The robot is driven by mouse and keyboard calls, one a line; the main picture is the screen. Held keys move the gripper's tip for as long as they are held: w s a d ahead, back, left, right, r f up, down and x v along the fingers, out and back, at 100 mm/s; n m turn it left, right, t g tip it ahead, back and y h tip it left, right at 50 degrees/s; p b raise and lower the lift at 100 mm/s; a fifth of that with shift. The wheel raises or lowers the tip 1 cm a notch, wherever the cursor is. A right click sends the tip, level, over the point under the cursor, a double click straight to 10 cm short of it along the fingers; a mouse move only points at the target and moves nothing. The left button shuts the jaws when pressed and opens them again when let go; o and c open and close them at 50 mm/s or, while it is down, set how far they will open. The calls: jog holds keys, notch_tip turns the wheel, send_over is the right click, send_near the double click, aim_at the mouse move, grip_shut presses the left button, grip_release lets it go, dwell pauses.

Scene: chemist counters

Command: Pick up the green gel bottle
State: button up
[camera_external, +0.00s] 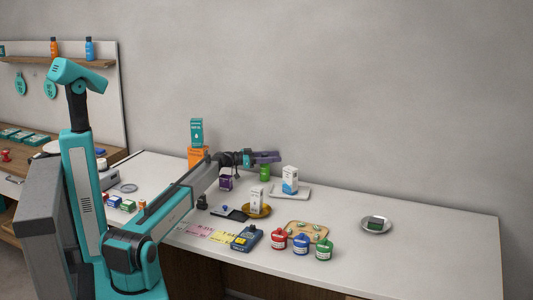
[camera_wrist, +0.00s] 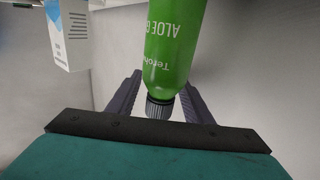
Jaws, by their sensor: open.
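The green gel bottle (camera_external: 265,174) stands at the back of the white counter, directly below my gripper (camera_external: 267,157). In the wrist view the bottle (camera_wrist: 174,45) appears upside down, with white lettering that includes "ALOE" and a dark ribbed cap (camera_wrist: 160,107). The open fingers of my gripper (camera_wrist: 163,86) lie on either side of the cap end, with gaps visible beside it. The upper part of the bottle is hidden behind my gripper in the external view.
A white and blue box (camera_external: 290,180) stands on a white tray (camera_external: 301,195) to the bottle's right; a box also shows in the wrist view (camera_wrist: 69,34). A purple container (camera_external: 226,183) stands to the left, near orange (camera_external: 197,157) and teal (camera_external: 196,132) boxes. The right counter is mostly clear.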

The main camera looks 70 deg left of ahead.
grip_shut()
dwell(0.3)
jog(key=shift+r, duration=0.15)
jog(key=shift+s+d+r+b, duration=0.2)
jog(key=shift+r+b, duration=0.1)
jog(key=shift+b, duration=0.1)
notch_tip(320, 180, up, 6)
jog(key=b, duration=0.1)
jog(key=s+d+b, duration=0.2)
jog(key=s+d, duration=1.1)
jog(key=shift+s+d+b, duration=0.35)
jog(key=shift+s+b, duration=0.05)
jog(key=shift+r, duration=0.1)
dwell(0.7)
